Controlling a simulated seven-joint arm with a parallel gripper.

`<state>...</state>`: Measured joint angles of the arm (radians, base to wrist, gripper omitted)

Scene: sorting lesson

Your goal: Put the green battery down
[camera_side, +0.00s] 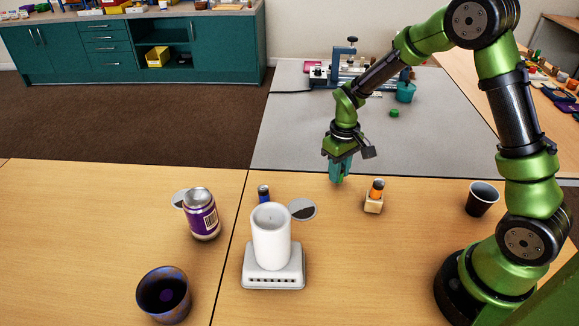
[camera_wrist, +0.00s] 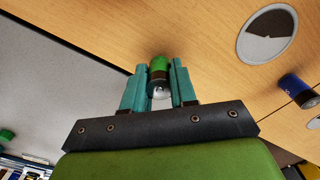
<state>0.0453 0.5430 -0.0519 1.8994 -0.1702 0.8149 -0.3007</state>
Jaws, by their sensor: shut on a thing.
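The green battery (camera_wrist: 159,75) shows in the wrist view as a short cylinder with a green and dark body and a silvery end. My gripper (camera_wrist: 160,88) has its teal fingers closed on it from both sides. In the side view my gripper (camera_side: 338,176) points down over the far edge of the wooden table, near the seam with the grey table. The battery is hard to make out there, hidden by the fingers. I cannot tell from these frames whether it touches the table.
A blue battery (camera_side: 263,194) stands behind a white cylinder on a white base (camera_side: 272,264). A grey disc (camera_side: 302,209) lies beside them. A can (camera_side: 202,215), a bowl (camera_side: 164,295) and a black cup (camera_side: 481,199) stand around.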

